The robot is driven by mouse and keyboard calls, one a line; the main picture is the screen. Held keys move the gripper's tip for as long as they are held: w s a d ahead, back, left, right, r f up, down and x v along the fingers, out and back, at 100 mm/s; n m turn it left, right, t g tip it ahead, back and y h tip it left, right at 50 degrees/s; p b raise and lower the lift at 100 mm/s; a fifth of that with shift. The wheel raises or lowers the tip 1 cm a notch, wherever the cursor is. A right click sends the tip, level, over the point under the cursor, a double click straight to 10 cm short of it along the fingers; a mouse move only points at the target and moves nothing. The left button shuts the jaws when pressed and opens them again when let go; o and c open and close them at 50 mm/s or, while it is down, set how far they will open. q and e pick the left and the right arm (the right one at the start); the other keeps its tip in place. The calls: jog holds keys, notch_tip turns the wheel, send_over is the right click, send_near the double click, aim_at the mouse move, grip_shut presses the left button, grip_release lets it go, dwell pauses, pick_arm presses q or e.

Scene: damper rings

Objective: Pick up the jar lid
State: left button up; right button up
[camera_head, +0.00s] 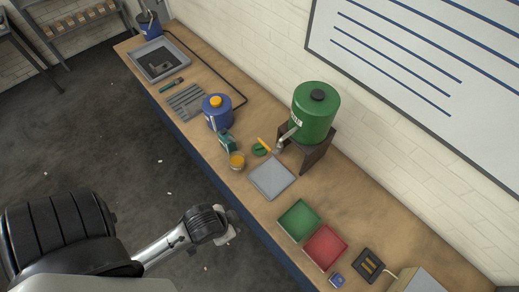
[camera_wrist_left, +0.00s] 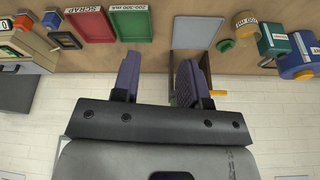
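A small round green piece (camera_head: 260,150), which looks like the jar lid, lies flat on the bench beside a small jar (camera_head: 237,161) with orange-yellow contents. In the left wrist view the green piece (camera_wrist_left: 226,46) is near the top, next to the labelled jar (camera_wrist_left: 246,24). My left gripper (camera_head: 228,230) is in front of the bench's near edge, apart from the lid. Its two fingers (camera_wrist_left: 157,78) are spread with nothing held between them. My right gripper is in neither view.
A yellow stick (camera_head: 264,145) shows by the lid, close to the spout of a green tank (camera_head: 314,112) on a brown stand (camera_head: 318,146). A grey plate (camera_head: 272,177), green tray (camera_head: 298,221) and red tray (camera_head: 324,247) lie rightward.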

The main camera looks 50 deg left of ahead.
pick_arm(q)
jog(key=o, duration=1)
jog(key=shift+a, duration=0.2)
